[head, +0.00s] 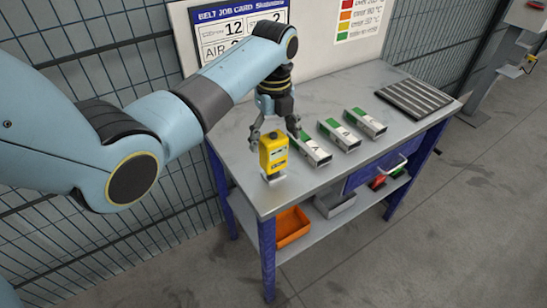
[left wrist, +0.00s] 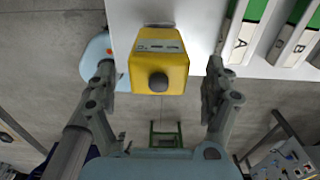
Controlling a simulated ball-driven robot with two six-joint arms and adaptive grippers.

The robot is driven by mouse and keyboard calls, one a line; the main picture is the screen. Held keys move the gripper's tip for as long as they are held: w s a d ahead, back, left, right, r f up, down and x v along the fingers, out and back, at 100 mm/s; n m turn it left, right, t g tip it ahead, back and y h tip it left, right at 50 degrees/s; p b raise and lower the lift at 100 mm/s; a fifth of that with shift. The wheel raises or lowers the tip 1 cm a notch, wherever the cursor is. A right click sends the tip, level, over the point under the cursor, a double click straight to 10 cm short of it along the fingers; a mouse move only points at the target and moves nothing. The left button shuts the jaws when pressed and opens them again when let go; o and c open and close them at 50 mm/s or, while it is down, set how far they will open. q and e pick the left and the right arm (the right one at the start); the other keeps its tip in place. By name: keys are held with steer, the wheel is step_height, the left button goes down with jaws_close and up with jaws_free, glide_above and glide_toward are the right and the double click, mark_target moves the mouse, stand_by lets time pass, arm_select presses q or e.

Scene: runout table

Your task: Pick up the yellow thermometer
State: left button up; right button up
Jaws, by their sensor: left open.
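The yellow thermometer (head: 273,156) stands upright on a small pale base near the left front corner of the grey table (head: 330,172). My left gripper (head: 274,133) is above and around its upper part in the head view, with its fingers apart. In the left wrist view the yellow thermometer (left wrist: 160,47) shows its top with a dark round knob, and the open left gripper (left wrist: 160,84) has one finger on each side of it. Gaps show between both fingers and the body. My right gripper is in neither view.
Several green and white boxes (head: 345,135) lie in a row right of the thermometer; the nearest is close to my left gripper. A dark ribbed mat (head: 413,98) lies at the far right. An orange bin (head: 292,226) sits on the lower shelf. A signboard and mesh fence stand behind.

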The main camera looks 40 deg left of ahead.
mark_target(273, 158)
arm_select(q)
step_height(273, 158, down, 3)
steer(key=shift+f, duration=0.15)
steer(key=c, duration=1.2)
